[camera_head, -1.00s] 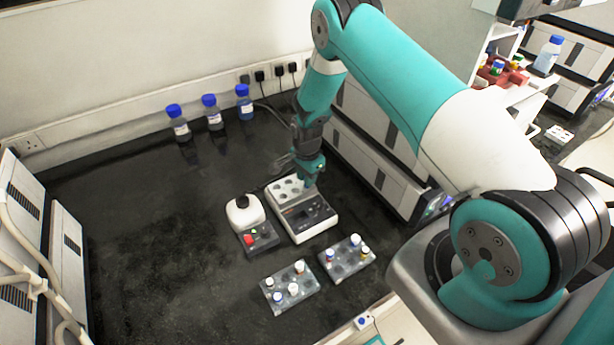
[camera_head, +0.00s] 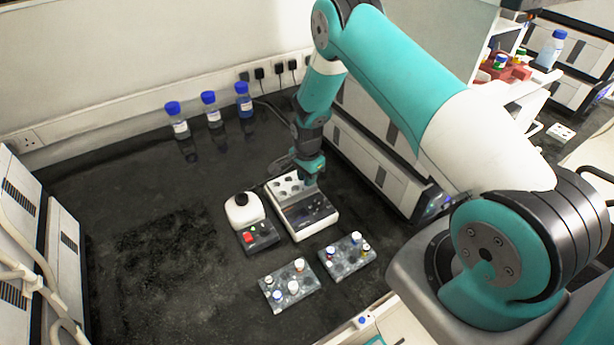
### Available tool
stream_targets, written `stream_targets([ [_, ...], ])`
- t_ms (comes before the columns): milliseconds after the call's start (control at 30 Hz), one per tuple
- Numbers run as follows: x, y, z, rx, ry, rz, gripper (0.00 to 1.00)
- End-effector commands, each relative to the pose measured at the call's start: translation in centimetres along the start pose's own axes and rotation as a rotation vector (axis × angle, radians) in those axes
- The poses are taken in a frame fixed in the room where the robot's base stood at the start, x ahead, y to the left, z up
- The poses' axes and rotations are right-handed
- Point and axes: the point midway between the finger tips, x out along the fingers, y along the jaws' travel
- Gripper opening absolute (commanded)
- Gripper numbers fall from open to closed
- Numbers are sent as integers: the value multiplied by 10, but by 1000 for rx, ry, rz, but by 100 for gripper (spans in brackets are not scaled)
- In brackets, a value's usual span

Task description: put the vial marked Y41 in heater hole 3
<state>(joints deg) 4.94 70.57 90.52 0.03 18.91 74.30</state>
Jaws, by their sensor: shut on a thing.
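The heater (camera_head: 314,218) is a white block with a dark control panel at its front and a plate of round holes (camera_head: 284,187) at its back. My gripper (camera_head: 309,181) is over the right part of the hole plate and hides some holes. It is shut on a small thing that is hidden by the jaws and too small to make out. The vial marked Y41 cannot be picked out, as no label can be read at this size. Hole numbers cannot be read either.
Two grey racks, left (camera_head: 275,301) and right (camera_head: 340,267), hold several capped vials in front of the heater. A white-topped mixer (camera_head: 243,211) stands left of the heater. Blue-capped bottles (camera_head: 213,112) stand near the wall. The left bench is clear.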

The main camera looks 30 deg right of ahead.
Motion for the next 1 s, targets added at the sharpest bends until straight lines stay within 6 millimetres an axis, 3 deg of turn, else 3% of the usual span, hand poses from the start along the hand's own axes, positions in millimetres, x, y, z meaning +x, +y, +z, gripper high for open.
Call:
stream_targets([
  [233, 0, 0, 0, 0, 0, 0, 5],
  [267, 0, 0, 0, 0, 0, 0, 26],
  [367, 0, 0, 0, 0, 0, 0, 49],
  [567, 0, 0, 0, 0, 0, 0, 51],
  [667, 0, 0, 0, 0, 0, 0, 68],
  [1000, 0, 0, 0, 0, 0, 0, 68],
])
